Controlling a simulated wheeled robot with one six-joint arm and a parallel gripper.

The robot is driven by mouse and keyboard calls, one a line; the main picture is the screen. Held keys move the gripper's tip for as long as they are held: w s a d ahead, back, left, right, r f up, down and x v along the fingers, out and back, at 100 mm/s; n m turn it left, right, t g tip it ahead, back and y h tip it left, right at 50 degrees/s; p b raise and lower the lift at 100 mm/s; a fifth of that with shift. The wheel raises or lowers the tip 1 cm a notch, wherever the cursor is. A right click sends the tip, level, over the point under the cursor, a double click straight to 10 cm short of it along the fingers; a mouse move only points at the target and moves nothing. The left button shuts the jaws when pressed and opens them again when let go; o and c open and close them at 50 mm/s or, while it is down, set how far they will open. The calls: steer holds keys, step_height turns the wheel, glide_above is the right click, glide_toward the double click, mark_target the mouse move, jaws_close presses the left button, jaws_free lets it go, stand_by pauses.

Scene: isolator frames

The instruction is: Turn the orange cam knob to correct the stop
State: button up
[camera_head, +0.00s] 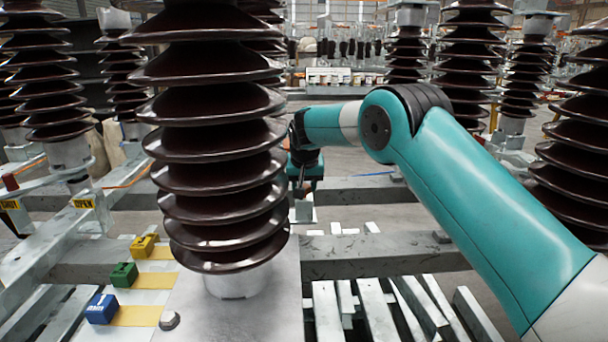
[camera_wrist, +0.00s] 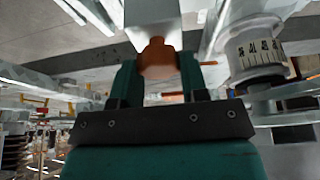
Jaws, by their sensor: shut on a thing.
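The orange cam knob (camera_wrist: 156,50) shows in the wrist view, below a pale square block. My gripper (camera_wrist: 158,66) has one green finger on each side of it and is shut on it. A thin orange rod or pointer sticks out to the right past the right finger. In the head view my gripper (camera_head: 304,178) is small and partly hidden behind the large brown insulator, and I cannot make out the knob there. A white drum with black scale marks (camera_wrist: 262,50) sits right of the knob in the wrist view; its reading is too small to tell.
A large ribbed brown insulator (camera_head: 218,140) stands close on the left of my arm. Blue (camera_head: 101,308), green (camera_head: 124,274) and yellow (camera_head: 143,245) blocks sit at lower left, near SHUT and OPEN tags. Grey beams (camera_head: 390,257) cross below my arm.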

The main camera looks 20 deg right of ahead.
steer(key=m+p, duration=0.2)
steer(key=m+h+p, duration=0.1)
steer(key=m+p, duration=0.1)
steer(key=m+g+h+p, duration=0.1)
steer(key=p, duration=0.1)
steer(key=shift+r+m, duration=0.35)
steer(key=shift+m, duration=0.05)
steer(key=p, duration=0.1)
steer(key=m+p, duration=0.1)
steer(key=p, duration=0.1)
steer(key=shift+f+m+g+h, duration=0.2)
steer(key=shift+m+g+h, duration=0.1)
steer(key=shift+d+f+m+p, duration=0.15)
steer(key=shift+m+p, duration=0.45)
steer(key=shift+p, duration=0.35)
steer(key=o, duration=0.9)
steer(key=v, duration=1.2)
steer(key=shift+w, duration=0.15)
